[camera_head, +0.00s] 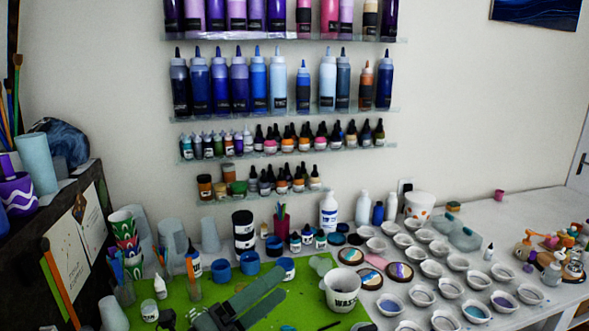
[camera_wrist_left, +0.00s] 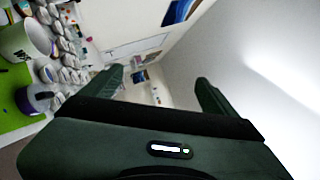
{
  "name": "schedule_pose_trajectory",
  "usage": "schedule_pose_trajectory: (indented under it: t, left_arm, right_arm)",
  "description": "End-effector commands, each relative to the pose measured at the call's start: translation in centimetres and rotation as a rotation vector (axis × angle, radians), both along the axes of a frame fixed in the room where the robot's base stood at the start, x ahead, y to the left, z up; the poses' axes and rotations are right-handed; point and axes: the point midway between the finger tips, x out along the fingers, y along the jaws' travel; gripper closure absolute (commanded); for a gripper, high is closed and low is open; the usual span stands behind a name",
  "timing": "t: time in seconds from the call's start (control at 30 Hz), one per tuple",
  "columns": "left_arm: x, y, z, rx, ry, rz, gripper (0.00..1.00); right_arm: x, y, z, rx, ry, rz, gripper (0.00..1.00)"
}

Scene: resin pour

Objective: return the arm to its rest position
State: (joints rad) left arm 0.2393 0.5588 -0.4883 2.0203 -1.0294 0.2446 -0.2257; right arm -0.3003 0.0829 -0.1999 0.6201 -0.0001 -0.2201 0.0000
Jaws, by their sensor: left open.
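My left gripper (camera_head: 284,281) is dark green-grey and comes in at the bottom of the head view, over the green mat (camera_head: 184,302). Its two fingers point up and right and stand apart with nothing between them. In the left wrist view the same gripper (camera_wrist_left: 157,80) is open and empty, with wall and floor beyond it. A white cup marked as waste (camera_head: 342,291) stands to the right of the fingertips, apart from them. It also shows at the left of the left wrist view (camera_wrist_left: 24,42). My right gripper is in neither view.
Many small white cups (camera_head: 431,268) fill the table's right part. A dark box (camera_head: 60,245) with tools and cups stands left. Shelves of bottles (camera_head: 283,110) hang on the wall behind.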

Motion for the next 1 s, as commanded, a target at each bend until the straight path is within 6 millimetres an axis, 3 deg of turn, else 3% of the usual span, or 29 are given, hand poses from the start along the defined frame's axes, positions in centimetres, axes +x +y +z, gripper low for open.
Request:
schedule_pose_trajectory:
  t: [0.07, 0.17, 0.3, 0.43, 0.53, 0.7, 1.0]
  left_arm:
    - [0.9, 2.7, 0.2, -0.220, 0.152, 0.130, 0.11]
    - [2.0, 7.2, -1.6, -0.467, 0.362, 0.307, 0.11]
    - [1.2, 13.1, -8.0, -0.762, 0.697, 0.566, 0.11]
    - [-2.9, 16.8, -16.0, -0.976, 1.037, 0.810, 0.11]
    - [-7.3, 18.0, -21.3, -1.079, 1.271, 0.972, 0.11]
    - [-14.4, 18.1, -26.6, -1.161, 1.561, 1.169, 0.11]
    - [-25.0, 16.5, -30.5, -1.186, 1.934, 1.408, 0.11]
  right_arm:
    - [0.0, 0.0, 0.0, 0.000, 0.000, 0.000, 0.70]
    - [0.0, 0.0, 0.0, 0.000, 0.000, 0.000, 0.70]
    - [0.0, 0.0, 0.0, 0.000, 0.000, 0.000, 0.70]
    - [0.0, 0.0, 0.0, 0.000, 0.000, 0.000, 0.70]
    - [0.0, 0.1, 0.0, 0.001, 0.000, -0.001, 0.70]
    - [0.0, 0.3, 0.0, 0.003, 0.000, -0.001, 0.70]
    - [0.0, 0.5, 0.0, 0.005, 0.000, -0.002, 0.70]
